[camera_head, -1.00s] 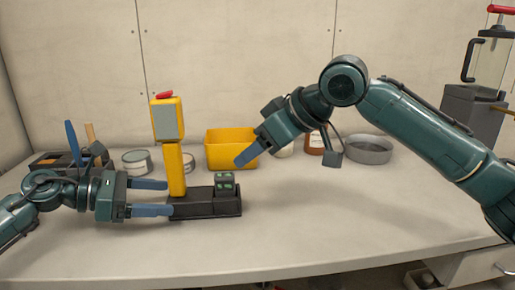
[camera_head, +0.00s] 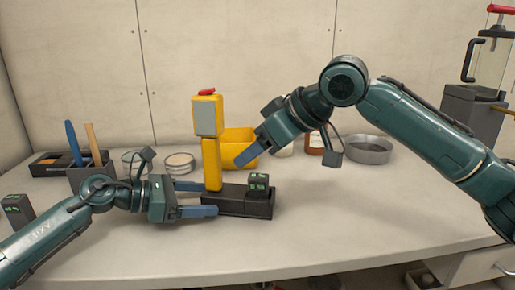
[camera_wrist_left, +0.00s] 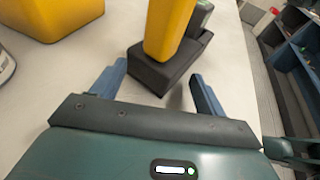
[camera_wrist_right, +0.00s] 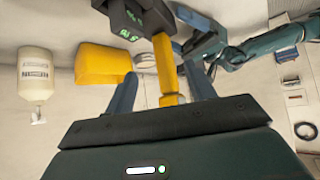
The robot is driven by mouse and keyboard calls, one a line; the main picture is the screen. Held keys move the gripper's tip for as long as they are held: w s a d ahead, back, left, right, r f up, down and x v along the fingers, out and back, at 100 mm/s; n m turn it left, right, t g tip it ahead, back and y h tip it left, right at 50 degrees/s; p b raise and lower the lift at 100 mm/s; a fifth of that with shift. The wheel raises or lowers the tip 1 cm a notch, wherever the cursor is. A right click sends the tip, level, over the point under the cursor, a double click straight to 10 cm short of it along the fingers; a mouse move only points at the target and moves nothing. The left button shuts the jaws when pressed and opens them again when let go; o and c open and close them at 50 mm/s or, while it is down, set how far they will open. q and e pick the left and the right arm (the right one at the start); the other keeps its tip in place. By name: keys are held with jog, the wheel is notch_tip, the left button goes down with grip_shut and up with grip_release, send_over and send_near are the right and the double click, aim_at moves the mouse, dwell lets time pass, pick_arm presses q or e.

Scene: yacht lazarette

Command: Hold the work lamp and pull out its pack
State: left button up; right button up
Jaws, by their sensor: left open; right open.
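The yellow work lamp (camera_head: 211,160), with a grey face and red top, stands nearly upright on the left part of a black base (camera_head: 235,207). A dark pack (camera_head: 258,184) with green marks sits at the base's right end. My left gripper (camera_head: 208,199) is open, its blue fingertips close to the lamp's lower handle. In the left wrist view the handle (camera_wrist_left: 168,28) is just ahead of the fingers. My right gripper (camera_head: 245,156) is open above and behind the base, one finger clearly visible. The right wrist view shows the handle (camera_wrist_right: 164,65) and the dark pack (camera_wrist_right: 138,17).
A yellow bin (camera_head: 238,137) stands behind the lamp. A second green-marked block (camera_head: 17,210) is at far left. The front right of the bench is clear.

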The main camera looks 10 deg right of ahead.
pick_arm(q)
jog(key=shift+c, duration=0.2)
grip_shut()
dwell(0.5)
jog(key=c, duration=1.5)
grip_release()
